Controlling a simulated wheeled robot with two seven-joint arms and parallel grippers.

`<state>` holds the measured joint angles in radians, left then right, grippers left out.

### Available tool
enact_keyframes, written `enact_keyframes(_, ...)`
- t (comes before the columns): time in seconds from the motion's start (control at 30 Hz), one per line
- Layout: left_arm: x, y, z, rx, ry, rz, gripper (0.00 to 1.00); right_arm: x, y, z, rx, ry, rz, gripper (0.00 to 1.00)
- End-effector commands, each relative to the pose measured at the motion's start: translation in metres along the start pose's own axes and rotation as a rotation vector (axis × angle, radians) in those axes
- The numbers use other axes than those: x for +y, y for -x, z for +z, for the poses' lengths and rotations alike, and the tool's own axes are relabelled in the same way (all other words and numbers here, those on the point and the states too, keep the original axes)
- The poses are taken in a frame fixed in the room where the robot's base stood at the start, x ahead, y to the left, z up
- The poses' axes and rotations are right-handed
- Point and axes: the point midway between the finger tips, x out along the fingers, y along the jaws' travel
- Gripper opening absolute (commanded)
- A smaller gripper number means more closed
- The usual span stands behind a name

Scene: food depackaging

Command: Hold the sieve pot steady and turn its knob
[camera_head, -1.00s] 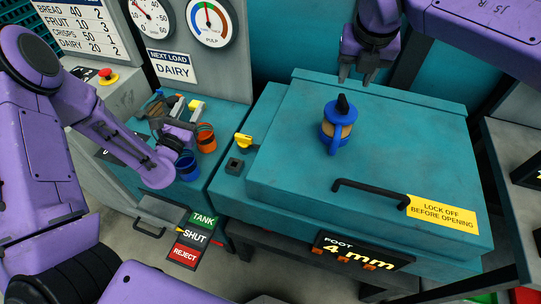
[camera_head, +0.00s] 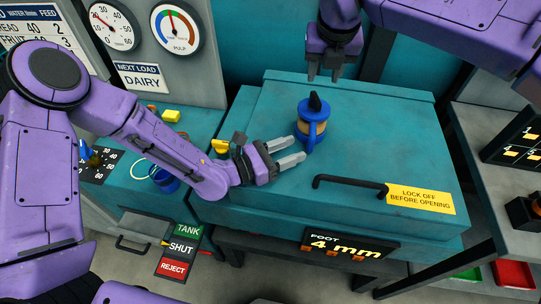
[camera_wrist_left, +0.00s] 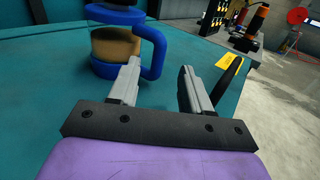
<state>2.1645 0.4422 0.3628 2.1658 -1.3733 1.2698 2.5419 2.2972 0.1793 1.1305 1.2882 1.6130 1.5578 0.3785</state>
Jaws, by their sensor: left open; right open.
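The sieve pot (camera_head: 311,124) stands upright on the teal lid. It has blue bands, a tan middle, a blue side handle and a black knob (camera_head: 315,102) on top. In the left wrist view the pot (camera_wrist_left: 115,48) is ahead and to the left, its top cut off, with its blue handle (camera_wrist_left: 155,45) facing right. My left gripper (camera_head: 292,150) is open just left of and in front of the pot, its fingers pointing toward the handle; no grasp shows. My right gripper (camera_head: 323,76) is open and empty, pointing down above and behind the pot.
A black bar handle (camera_head: 350,184) and a yellow warning label (camera_head: 419,199) are on the lid's front. A yellow switch (camera_head: 221,146) and blue cup (camera_head: 165,180) are to the left. The lid's right side is clear.

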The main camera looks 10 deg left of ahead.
Motion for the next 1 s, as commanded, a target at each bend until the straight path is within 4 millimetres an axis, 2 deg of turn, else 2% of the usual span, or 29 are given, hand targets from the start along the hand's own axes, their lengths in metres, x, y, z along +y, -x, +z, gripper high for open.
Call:
enact_keyframes(0.1,0.000,-0.023,-0.001,0.001,-0.001,-0.001,0.48,0.000,0.000,0.000,0.000,0.000,0.000,0.43)
enact_keyframes(0.2,0.001,-0.035,-0.001,0.002,-0.001,0.001,0.48,0.000,0.000,0.000,0.000,0.000,0.000,0.43)
enact_keyframes(0.33,0.001,-0.043,0.000,0.000,0.001,0.002,0.48,0.000,0.000,0.000,0.000,0.000,0.000,0.43)
enact_keyframes(0.57,0.001,-0.043,0.000,0.000,0.001,0.003,0.48,0.000,0.000,0.000,0.000,0.000,0.000,0.43)
enact_keyframes(0.7,0.001,-0.043,0.000,0.000,0.001,0.003,0.03,0.000,0.000,0.000,0.000,0.000,0.000,0.43)
enact_keyframes(0.73,0.001,-0.043,0.000,0.000,0.001,0.003,0.00,0.000,0.000,0.000,0.000,0.000,0.000,0.43)
enact_keyframes(0.87,0.001,-0.043,0.000,0.000,0.000,0.003,0.00,0.000,0.000,0.000,-0.001,0.004,0.002,0.43)
enact_keyframes(1.0,0.001,-0.043,0.000,-0.001,0.000,0.003,0.00,-0.010,0.013,-0.001,-0.024,0.144,0.062,0.43)
